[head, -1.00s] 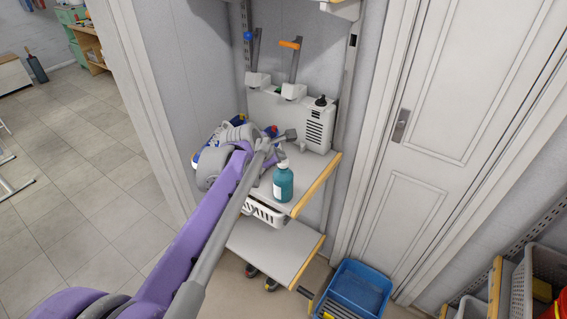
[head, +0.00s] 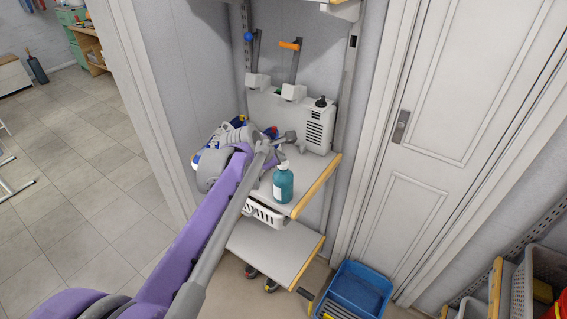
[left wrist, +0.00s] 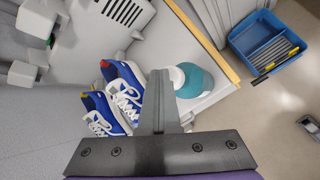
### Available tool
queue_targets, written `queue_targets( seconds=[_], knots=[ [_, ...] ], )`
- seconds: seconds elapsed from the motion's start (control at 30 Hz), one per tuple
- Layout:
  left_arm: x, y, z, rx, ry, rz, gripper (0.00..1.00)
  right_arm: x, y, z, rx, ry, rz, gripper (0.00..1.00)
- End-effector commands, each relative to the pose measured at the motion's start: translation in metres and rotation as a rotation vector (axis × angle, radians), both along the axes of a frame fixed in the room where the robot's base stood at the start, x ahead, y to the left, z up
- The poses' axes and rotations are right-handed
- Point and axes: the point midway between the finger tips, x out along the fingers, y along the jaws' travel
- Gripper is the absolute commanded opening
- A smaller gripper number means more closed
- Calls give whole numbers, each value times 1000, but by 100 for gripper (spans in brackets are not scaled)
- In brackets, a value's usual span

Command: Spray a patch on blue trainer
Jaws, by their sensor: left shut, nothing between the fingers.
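A pair of blue trainers with white laces stands on the upper shelf (head: 312,187). In the left wrist view one trainer (left wrist: 124,92) is beside the fingers and the other (left wrist: 98,112) is to its left. My left gripper (head: 288,137) is shut and empty above the shelf. My right gripper is out of view.
A white box (head: 318,130) with a black knob stands at the back of the shelf. A white basket (head: 264,215) is beneath it, above a lower shelf (head: 272,252). A blue tub (head: 357,290) stands on the floor. A closed door (head: 425,150) is at right.

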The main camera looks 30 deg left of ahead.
Motion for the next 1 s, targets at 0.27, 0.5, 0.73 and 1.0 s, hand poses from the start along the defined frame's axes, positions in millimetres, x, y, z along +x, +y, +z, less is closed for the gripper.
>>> queue_targets(
  seconds=[0.27,0.5,0.73,1.0],
  knots=[
    [0,0,2,0,0,0,0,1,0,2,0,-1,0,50],
    [1,0,16,1,-2,1,0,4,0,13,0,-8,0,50],
    [1,1,41,0,-4,1,0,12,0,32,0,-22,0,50],
    [1,0,64,-1,-3,1,0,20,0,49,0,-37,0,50]
  ],
)
